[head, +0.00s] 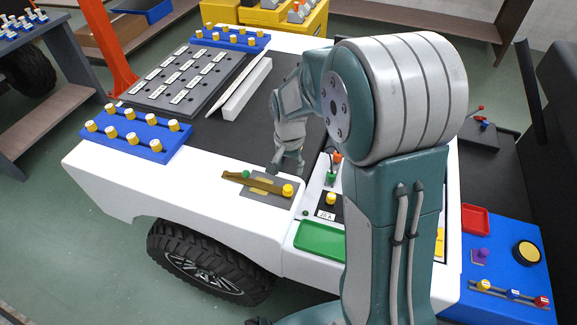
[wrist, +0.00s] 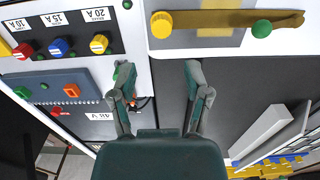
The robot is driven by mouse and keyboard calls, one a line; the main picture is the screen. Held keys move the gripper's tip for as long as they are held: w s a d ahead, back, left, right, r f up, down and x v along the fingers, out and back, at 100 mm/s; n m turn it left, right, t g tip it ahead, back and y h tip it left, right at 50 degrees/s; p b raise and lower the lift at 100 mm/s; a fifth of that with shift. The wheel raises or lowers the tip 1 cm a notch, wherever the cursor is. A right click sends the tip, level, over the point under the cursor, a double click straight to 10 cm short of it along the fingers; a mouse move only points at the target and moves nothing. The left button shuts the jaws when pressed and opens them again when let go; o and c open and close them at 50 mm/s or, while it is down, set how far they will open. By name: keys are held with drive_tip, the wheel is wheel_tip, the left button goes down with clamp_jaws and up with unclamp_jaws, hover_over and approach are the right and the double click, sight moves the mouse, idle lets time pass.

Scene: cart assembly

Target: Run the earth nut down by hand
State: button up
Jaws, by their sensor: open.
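A brass strap (head: 238,179) lies on a grey plate (head: 268,184) on the white cart top. A green knob (head: 246,174), which looks like the earth nut, sits on the strap; how far down it is cannot be told. A yellow knob (head: 287,190) stands at the plate's other end. In the wrist view the green knob (wrist: 262,28), strap (wrist: 288,19) and yellow knob (wrist: 161,25) show along the top edge. My gripper (head: 288,168) is open above the cart beside the plate. Its fingers (wrist: 159,72) are apart with nothing between them, away from the green knob.
Blue racks of yellow knobs (head: 137,132) and a slotted dark panel (head: 184,78) lie farther back. A light grey bar (wrist: 262,134) lies on the black surface.

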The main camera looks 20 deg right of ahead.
sight(288, 188)
wheel_tip(288, 188, down, 9)
drive_tip(key=shift+s+a, duration=0.1)
drive_tip(key=shift+a, duration=0.05)
drive_tip(key=shift+a+r, duration=0.1)
drive_tip(key=shift+r, duration=0.05)
clamp_jaws()
drive_tip(key=m, duration=1.3)
drive_tip(key=shift+m, duration=0.4)
drive_tip(key=m, duration=0.3)
drive_tip(key=shift+m, duration=0.3)
drive_tip(key=m, duration=0.3)
drive_tip(key=shift+m, duration=0.3)
drive_tip(key=m, duration=0.6)
drive_tip(key=shift+m, duration=0.3)
unclamp_jaws()
